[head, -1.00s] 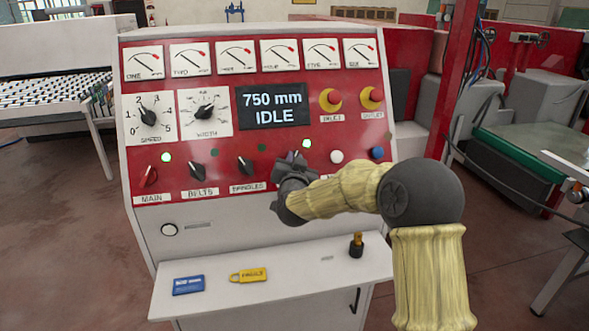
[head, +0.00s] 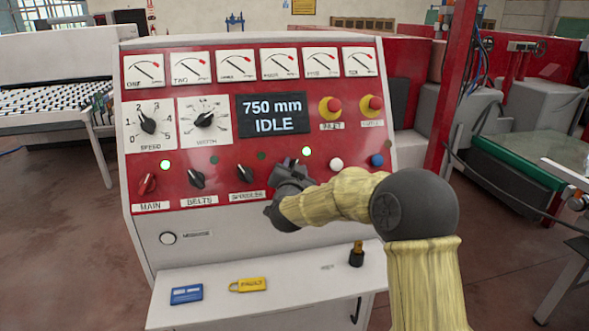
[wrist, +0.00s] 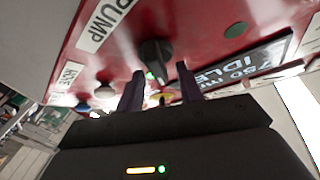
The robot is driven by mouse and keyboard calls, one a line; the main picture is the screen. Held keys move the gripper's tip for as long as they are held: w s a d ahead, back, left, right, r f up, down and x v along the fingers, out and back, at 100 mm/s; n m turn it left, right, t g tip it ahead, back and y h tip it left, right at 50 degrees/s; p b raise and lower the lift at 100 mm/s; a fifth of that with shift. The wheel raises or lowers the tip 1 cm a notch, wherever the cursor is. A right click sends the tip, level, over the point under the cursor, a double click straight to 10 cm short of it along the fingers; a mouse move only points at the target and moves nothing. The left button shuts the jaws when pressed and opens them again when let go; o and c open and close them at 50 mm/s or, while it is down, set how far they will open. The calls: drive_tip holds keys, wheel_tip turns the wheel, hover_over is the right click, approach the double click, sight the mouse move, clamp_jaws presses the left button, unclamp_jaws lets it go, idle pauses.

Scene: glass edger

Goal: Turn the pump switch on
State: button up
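The pump switch (wrist: 153,50) is a black rotary knob on the red panel, below the PUMP label (wrist: 104,24) in the wrist view. In the head view my gripper (head: 290,172) covers it. The lamp (head: 307,151) just above my gripper glows. In the wrist view the two dark fingertips of my gripper (wrist: 160,72) stand apart, and the knob is just ahead of the gap between them. I see no clear contact with the knob.
The spindles knob (head: 245,173) is close on the left, and a white button (head: 336,163) and a blue button (head: 377,160) are on the right. Red stop buttons (head: 333,106) sit above.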

drive_tip(key=s+b, duration=0.5)
drive_tip(key=s, duration=1.2)
drive_tip(key=shift+s, duration=0.25)
drive_tip(key=s+d+f+n+g+y, duration=0.1)
drive_tip(key=s+d+f+n+g, duration=0.3)
drive_tip(key=f, duration=0.3)
drive_tip(key=s+d+f+n+g+y, duration=0.1)
drive_tip(key=s+d+f+g, duration=0.1)
drive_tip(key=d+f+g, duration=0.35)
drive_tip(key=s+d+f+g+h, duration=0.1)
drive_tip(key=s+d+f+g, duration=0.2)
drive_tip(key=s+d+f, duration=0.2)
drive_tip(key=s+d+f+g+h, duration=0.1)
drive_tip(key=s+d+f+g, duration=0.2)
drive_tip(key=s, duration=0.5)
drive_tip(key=d+f, duration=0.1)
drive_tip(key=d, duration=0.1)
drive_tip(key=shift+s+d+f+p, duration=0.35)
drive_tip(key=shift+s+d+p, duration=0.05)
